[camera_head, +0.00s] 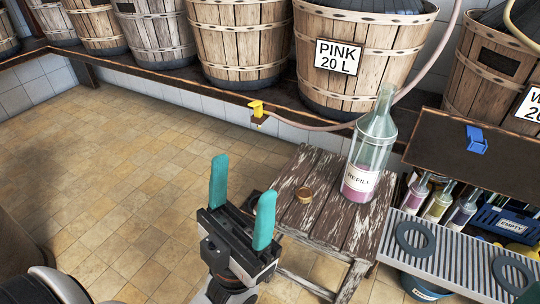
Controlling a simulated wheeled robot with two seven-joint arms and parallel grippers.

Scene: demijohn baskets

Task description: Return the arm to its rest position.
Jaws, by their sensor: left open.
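My left gripper (242,205) has two teal fingers spread apart with nothing between them. It is in the lower middle of the head view, in front of and left of the small wooden table (328,220). A clear glass bottle (371,150) labelled "REFILL" stands upright on the table with pink liquid in its lower part. A small brown cork-like piece (305,195) lies on the table left of the bottle. My right gripper is not in view.
Wooden baskets line the shelf (190,83) behind, one with a "PINK 20 L" sign (338,57). A yellow tap (258,110) on a pink hose hangs at the shelf edge. A metal rack (455,245) and several bottles are at right. Tiled floor (110,160) is clear at left.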

